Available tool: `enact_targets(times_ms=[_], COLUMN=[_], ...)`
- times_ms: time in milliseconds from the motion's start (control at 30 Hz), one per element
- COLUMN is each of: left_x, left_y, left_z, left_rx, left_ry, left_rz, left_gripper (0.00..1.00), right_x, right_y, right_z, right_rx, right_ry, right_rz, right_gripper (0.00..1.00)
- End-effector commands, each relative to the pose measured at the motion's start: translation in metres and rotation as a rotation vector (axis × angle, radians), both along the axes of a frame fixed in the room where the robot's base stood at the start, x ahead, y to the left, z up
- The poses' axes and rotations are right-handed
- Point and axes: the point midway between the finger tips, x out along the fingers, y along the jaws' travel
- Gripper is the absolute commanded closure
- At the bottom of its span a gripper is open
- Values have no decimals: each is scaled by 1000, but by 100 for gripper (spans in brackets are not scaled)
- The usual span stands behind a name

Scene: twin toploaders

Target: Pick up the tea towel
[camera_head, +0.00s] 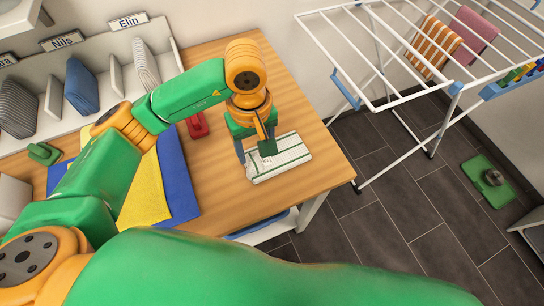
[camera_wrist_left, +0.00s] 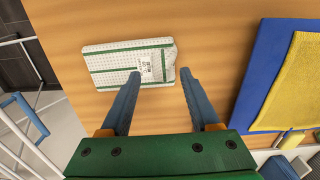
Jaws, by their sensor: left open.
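My left gripper (camera_head: 255,155) is over the towel's left end. In the left wrist view the open fingers (camera_wrist_left: 159,77) point at the towel's near edge, with the fingertips apart and nothing held between them. I cannot tell whether the fingertips touch the towel. My right gripper is not in view.
A yellow cloth on a blue mat (camera_head: 180,175) lies left of the towel. A red object (camera_head: 196,126) and a green one (camera_head: 43,153) lie on the table. A labelled rack (camera_head: 88,101) stands behind. A drying rack (camera_head: 366,55) stands right, beyond the table edge.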

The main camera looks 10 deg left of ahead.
Motion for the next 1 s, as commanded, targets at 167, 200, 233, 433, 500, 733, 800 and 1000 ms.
enact_targets(times_ms=[167,200,233,433,500,733,800,1000], left_x=[-9,-8,-7,-6,-6,-6,-6,-6], left_y=[0,0,0,0,0,0,0,0], left_z=[-25,-35,-40,-50,-50,-50,-50,-50], left_rx=[2,1,0,0,0,1,0,0], left_ry=[8,7,5,0,0,-1,0,-1], left_rz=[0,3,2,0,0,0,0,0], left_gripper=[38,38,38,38,38,100,100,100], right_x=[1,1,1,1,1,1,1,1], right_y=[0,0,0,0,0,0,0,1], right_z=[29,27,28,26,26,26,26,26], right_rx=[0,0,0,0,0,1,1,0], right_ry=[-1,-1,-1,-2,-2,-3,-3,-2], right_rz=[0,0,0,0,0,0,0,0], right_gripper=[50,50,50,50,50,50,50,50])
